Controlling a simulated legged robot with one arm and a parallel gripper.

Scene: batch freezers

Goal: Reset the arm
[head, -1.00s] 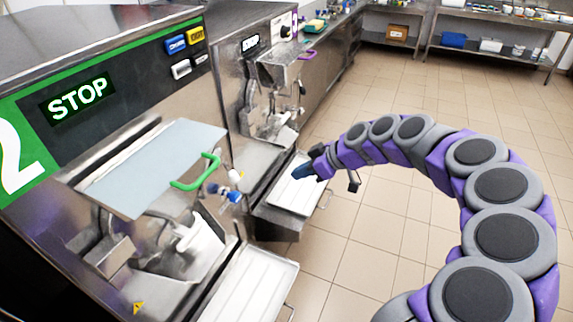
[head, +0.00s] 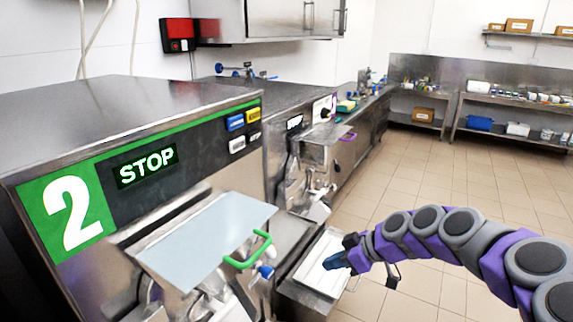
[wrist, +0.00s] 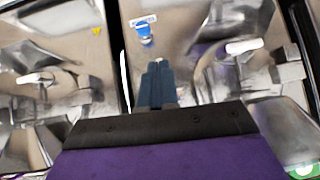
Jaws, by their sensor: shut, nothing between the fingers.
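My purple and grey arm curves in from the right in the head view. My gripper (head: 338,262) is at its end, over the white tray (head: 322,264) beside the batch freezers. In the wrist view my gripper (wrist: 157,72) shows as dark blue fingers close together, with nothing between them. It points toward the metal freezer fronts. I cannot tell from these frames whether the fingers touch anything.
Freezer 2 (head: 100,200) stands at the left with a STOP display (head: 146,165) and a hinged lid with a green handle (head: 248,250). Another freezer (head: 322,150) stands behind it. Shelves (head: 515,110) line the back. The tiled floor (head: 430,175) is open in the middle.

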